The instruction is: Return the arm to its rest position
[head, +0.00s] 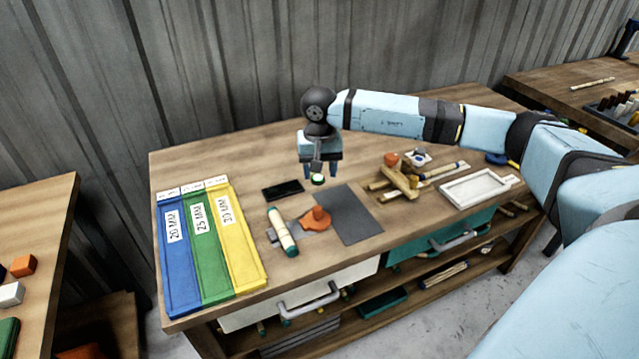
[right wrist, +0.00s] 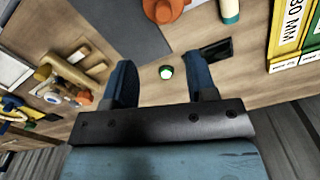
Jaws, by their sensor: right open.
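My right gripper (head: 320,172) hangs over the middle of the wooden workbench (head: 350,170), pointing down, its arm reaching in from the right. In the right wrist view its two blue fingers (right wrist: 162,80) stand apart with nothing held between them. A small green-and-white round piece (head: 318,180) shows just below the fingers in the head view; it also shows on the bench beyond the fingers in the right wrist view (right wrist: 166,72). My left gripper is not in view.
Blue, green and yellow labelled trays (head: 208,245) lie at the bench's left. A black phone-like slab (head: 283,190), a green-ended roll (head: 282,232), an orange piece (head: 316,218) and a grey mat (head: 348,215) lie nearby. Wooden pieces (head: 400,180) and a white tray (head: 474,188) are right.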

